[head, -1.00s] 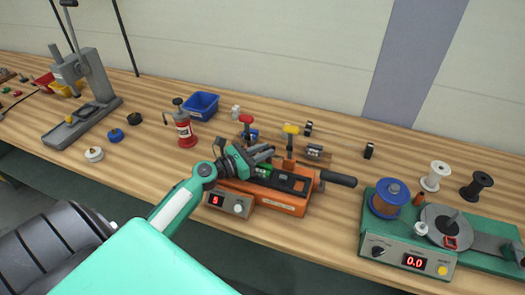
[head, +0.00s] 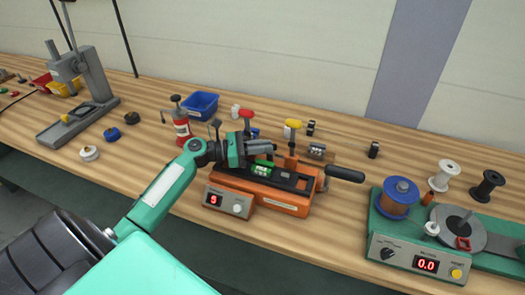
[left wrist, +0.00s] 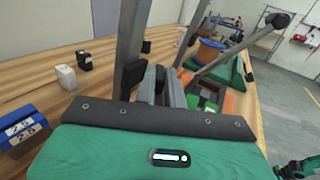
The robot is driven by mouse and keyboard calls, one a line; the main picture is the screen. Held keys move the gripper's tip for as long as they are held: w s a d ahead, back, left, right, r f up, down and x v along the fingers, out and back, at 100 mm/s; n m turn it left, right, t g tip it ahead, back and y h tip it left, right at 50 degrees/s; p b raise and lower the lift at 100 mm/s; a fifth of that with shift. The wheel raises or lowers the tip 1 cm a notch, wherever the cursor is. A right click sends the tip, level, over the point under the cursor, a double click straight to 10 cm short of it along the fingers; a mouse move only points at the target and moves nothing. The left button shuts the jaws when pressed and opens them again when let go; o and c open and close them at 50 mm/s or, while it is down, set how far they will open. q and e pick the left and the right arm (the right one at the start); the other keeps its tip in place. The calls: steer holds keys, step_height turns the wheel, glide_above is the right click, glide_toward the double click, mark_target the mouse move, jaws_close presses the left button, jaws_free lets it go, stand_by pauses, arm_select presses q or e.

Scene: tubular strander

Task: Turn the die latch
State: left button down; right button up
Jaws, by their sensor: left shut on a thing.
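The orange die machine (head: 284,205) stands on the bench in the middle of the head view, with a green-labelled part (head: 261,169) in its dark top. My left gripper (head: 272,148) is above that part, its fingers pointing right. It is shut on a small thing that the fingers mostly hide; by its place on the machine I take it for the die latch. A red-knobbed lever (head: 246,114) rises just behind the gripper. A yellow-knobbed lever (head: 292,124) stands just right of the fingertips.
The machine's black handle (head: 344,174) sticks out to the right. A green spool unit (head: 400,240) stands at the right. A red press (head: 182,128) and a blue bin (head: 201,104) stand behind to the left. The bench between machine and spool unit is clear.

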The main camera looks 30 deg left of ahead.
arm_select(q)
steer(key=c, duration=1.5)
jaws_free()
steer(key=shift+r, duration=0.1)
